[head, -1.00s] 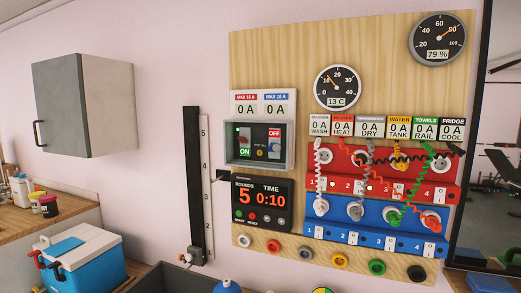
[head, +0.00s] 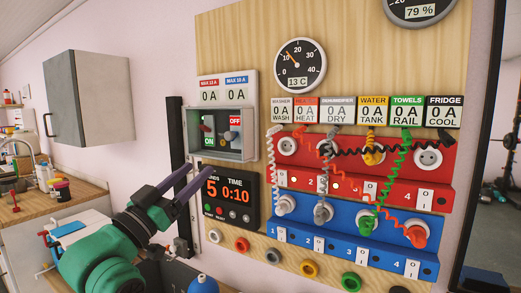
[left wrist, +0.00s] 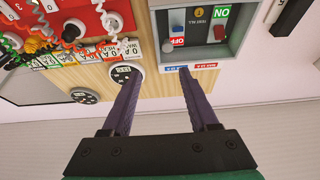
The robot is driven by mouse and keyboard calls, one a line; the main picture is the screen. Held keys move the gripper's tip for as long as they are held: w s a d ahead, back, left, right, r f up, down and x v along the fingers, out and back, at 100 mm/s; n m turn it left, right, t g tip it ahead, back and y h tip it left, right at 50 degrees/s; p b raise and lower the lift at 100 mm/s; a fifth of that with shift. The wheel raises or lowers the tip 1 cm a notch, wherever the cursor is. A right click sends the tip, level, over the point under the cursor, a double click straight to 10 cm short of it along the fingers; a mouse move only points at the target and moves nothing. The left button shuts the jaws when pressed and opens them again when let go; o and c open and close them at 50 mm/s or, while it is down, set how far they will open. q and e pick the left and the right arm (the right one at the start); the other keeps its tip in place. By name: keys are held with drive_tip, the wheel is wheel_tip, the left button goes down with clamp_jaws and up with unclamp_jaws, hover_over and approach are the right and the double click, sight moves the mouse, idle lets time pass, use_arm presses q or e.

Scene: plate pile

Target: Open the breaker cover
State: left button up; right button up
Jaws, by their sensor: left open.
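The breaker box (head: 222,155) is a grey frame on the wooden board, with a green ON label, a red OFF label and switches inside. Its cover looks clear, and I cannot tell whether it is shut. The box also shows upside down at the top of the left wrist view (left wrist: 205,65). My left gripper (head: 198,173) is open and empty, with its purple fingers pointing up just below the box, in front of the timer. In the left wrist view its fingertips (left wrist: 161,72) are apart, with board between them. My right gripper is out of view.
The timer display (head: 236,190) is partly covered by my left gripper. To the right are a red socket strip (head: 440,190) and a blue one (head: 350,232) with coiled cords. A black vertical rail (head: 176,125) stands left of the board. A grey cabinet (head: 92,97) hangs at the left.

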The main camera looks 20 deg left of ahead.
use_arm(q)
drive_tip(key=a+r+p, duration=0.1)
drive_tip(key=a+p, duration=0.1)
drive_tip(key=p, duration=1)
approach(227, 137)
drive_tip(key=x, duration=0.7)
drive_tip(key=shift+w+r, duration=0.2)
drive_tip(key=shift+r, duration=0.15)
drive_tip(key=shift+w+d, duration=0.1)
drive_tip(key=shift+w, duration=0.3)
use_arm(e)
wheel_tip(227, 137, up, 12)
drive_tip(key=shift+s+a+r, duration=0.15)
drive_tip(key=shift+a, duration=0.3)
use_arm(q)
drive_tip(key=shift+d, duration=0.1)
drive_tip(key=c, duration=0.9)
clamp_jaws()
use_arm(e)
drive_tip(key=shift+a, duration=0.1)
use_arm(q)
drive_tip(key=shift+f, duration=0.1)
